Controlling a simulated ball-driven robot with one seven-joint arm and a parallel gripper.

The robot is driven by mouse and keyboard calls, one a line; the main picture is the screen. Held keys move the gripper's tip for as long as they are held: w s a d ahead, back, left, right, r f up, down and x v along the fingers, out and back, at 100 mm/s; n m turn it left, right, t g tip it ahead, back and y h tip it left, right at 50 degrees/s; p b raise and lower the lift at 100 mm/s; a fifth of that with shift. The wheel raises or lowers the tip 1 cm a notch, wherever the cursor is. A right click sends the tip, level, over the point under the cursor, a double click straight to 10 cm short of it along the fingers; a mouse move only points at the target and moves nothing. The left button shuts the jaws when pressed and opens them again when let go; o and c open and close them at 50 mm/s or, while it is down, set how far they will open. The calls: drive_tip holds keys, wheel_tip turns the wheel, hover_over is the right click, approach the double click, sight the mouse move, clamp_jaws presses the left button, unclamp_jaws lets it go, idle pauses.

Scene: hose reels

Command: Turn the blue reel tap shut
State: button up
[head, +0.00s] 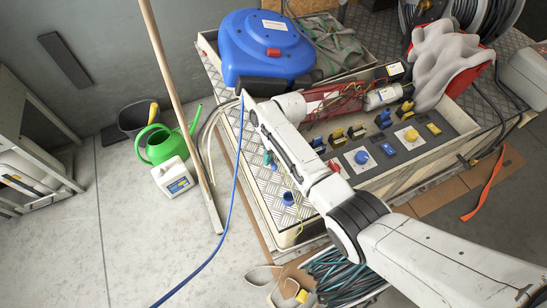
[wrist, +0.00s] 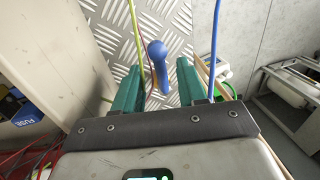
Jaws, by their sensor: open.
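The big blue reel (head: 265,50) stands at the back of the tread-plate bench in the head view. In the wrist view, a blue tap handle (wrist: 157,58) with a rounded end stands over the tread plate. What seems to be the same handle shows in the head view (head: 289,198), below my arm. My gripper (wrist: 159,72) has two green fingers, parted, one on each side of the handle. Contact cannot be told. In the head view my gripper (head: 269,158) is mostly hidden behind my arm.
A blue hose (wrist: 214,50) runs close by the right finger, and a yellow-green wire (wrist: 136,30) by the left. A panel with several knobs and plugs (head: 362,157) lies right of my arm. A wooden pole (head: 176,90) leans at left, near a green watering can (head: 160,140).

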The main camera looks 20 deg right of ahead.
drive_tip(key=shift+a+f, duration=0.1)
drive_tip(key=shift+f, duration=0.45)
clamp_jaws()
